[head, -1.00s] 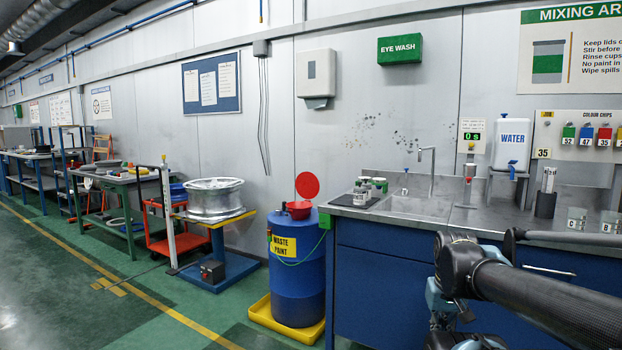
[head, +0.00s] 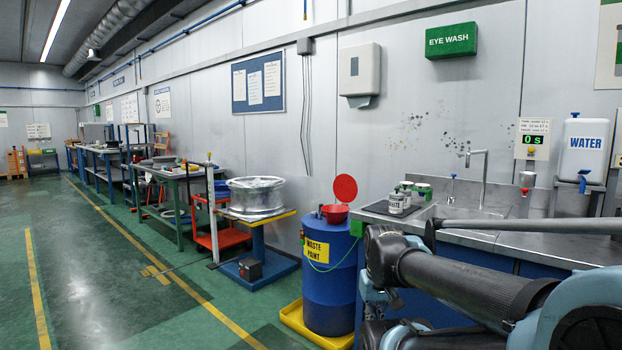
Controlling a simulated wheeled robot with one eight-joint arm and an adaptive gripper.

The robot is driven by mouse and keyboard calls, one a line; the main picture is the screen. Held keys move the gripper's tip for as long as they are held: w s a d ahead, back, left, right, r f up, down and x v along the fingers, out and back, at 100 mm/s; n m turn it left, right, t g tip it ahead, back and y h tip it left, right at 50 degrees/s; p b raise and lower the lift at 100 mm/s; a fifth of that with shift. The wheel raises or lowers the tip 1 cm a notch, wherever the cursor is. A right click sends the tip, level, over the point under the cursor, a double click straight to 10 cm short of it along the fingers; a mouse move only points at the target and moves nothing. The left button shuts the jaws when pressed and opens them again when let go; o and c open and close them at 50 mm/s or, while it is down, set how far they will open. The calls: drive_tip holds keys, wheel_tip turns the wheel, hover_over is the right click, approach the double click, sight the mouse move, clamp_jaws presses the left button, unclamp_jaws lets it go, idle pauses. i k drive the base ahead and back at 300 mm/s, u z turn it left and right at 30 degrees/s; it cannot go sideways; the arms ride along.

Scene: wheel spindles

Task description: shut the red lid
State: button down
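The red lid (head: 345,188) is a round disc standing upright, open, at the back of a red funnel (head: 335,213). The funnel sits on top of a blue waste paint drum (head: 330,285), left of the sink bench. My arm reaches across the lower right of the head view, in front of the bench and to the right of the drum. My gripper's fingers cannot be made out in the view.
The drum stands in a yellow tray (head: 292,318) on the floor. The steel sink bench (head: 520,240) is close on its right, with cans (head: 398,202) on it. A wheel rim (head: 256,195) on a blue stand (head: 262,250) is to the left. The green floor at front left is clear.

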sight(345, 188)
drive_tip(key=u, duration=0.15)
drive_tip(key=i, duration=1.2)
drive_tip(key=z, duration=0.4)
